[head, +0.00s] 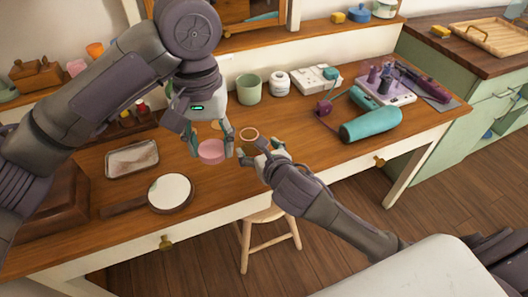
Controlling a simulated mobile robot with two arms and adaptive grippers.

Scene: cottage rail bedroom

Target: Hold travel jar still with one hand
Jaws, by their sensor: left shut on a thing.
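A round pink jar (211,152), which looks like the travel jar, sits upright at the front middle of the wooden desk. My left gripper (210,141) comes down over it from above, with one finger on each side, and is shut on it. The fingers hide part of its sides. My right gripper (252,153) is just right of the jar, low over the desk's front edge and apart from the jar. Its fingertips are small and partly hidden, so I cannot tell whether they are open. A small brown-rimmed round thing (249,133) lies just behind it.
A hand mirror (170,193) and a glass-like tray (132,158) lie left. A green cup (249,89) and a white jar (279,83) stand behind. A teal hair dryer (370,122) lies right. A stool (268,226) stands below the front edge.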

